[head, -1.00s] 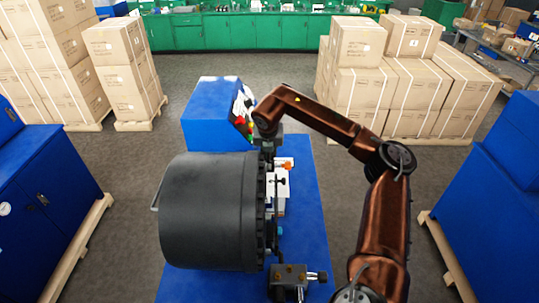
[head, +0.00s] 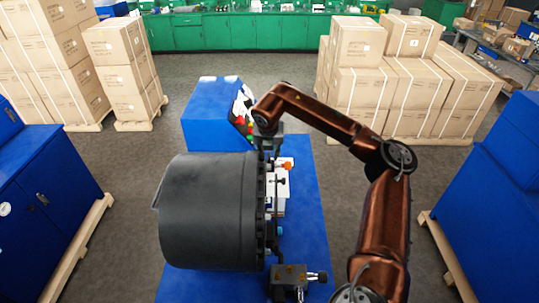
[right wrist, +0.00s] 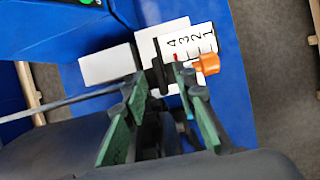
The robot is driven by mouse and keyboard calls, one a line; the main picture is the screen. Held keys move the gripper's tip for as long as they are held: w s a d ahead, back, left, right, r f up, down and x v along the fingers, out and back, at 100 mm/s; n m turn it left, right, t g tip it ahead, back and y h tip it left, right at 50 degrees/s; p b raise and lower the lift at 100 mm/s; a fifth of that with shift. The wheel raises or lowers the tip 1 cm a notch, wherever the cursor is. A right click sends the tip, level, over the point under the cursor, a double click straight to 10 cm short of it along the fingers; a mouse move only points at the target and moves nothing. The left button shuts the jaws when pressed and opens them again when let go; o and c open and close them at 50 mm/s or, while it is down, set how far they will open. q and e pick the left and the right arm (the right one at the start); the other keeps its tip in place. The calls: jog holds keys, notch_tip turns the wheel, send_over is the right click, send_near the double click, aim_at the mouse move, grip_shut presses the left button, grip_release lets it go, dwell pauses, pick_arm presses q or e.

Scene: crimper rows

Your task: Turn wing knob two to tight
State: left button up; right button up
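A white plate (right wrist: 187,48) with the numbers 4, 3, 2, 1 shows in the right wrist view, with a small red mark beside them. An orange knob (right wrist: 207,64) sits beside the number 1; it also shows in the head view (head: 287,164). My right gripper (right wrist: 160,88) has its green-padded fingers apart, just in front of the plate. A dark piece (right wrist: 158,74) shows between the fingertips; I cannot tell whether they touch it. In the head view my right gripper (head: 268,150) hangs at the drum's right rim. I cannot tell which part is wing knob two. My left gripper is out of view.
A large black drum (head: 208,212) stands on the blue surface (head: 308,230), close to my right gripper. A blue box (head: 210,115) with coloured buttons stands behind it. A metal block (head: 289,275) is near the front. Stacked cartons (head: 410,85) stand farther back.

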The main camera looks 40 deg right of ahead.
jog(key=v, duration=1.1)
